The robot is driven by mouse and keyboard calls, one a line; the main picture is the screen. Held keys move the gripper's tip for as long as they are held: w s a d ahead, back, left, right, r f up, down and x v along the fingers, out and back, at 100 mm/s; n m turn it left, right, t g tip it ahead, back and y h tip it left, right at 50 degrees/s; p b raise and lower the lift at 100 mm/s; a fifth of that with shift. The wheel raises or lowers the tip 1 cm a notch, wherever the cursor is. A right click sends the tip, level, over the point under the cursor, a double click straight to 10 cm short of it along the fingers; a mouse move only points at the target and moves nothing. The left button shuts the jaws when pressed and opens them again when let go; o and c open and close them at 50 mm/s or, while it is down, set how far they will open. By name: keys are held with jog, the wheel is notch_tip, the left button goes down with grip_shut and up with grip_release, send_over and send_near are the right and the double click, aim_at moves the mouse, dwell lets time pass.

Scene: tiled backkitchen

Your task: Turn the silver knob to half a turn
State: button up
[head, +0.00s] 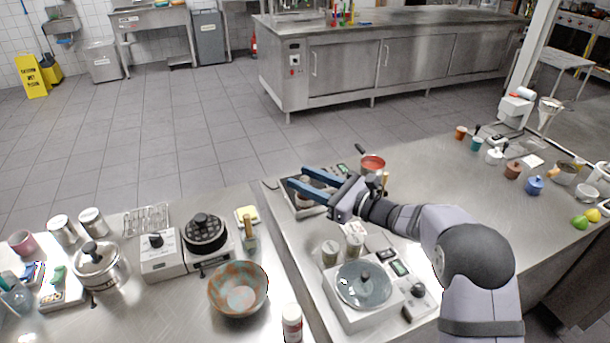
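My gripper (298,176) has two blue fingers, spread apart, with nothing seen between them. It hangs over the far left part of the right-hand steel counter and points left. A low device (300,207) lies under the fingers and is partly hidden by them. A white box with a dark knob (155,240) stands on the left counter. I cannot tell for certain which knob is the silver one.
A white device with a round glass-like lid (363,285) stands beside the greyish knob's unit. Two jars (354,244) stand behind it. A red-topped pot (372,164) is close to my gripper's right. A patterned bowl (238,288) sits on the left counter. The counter's middle right is clear.

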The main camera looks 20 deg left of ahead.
jog(key=shift+a, duration=0.2)
jog(key=shift+c, duration=0.4)
grip_shut()
jog(key=b, duration=0.2)
jog(key=m+t+b, duration=0.1)
jog(key=b, duration=0.2)
jog(key=shift+w+f+t, duration=0.1)
jog(key=shift+f+t, duration=0.2)
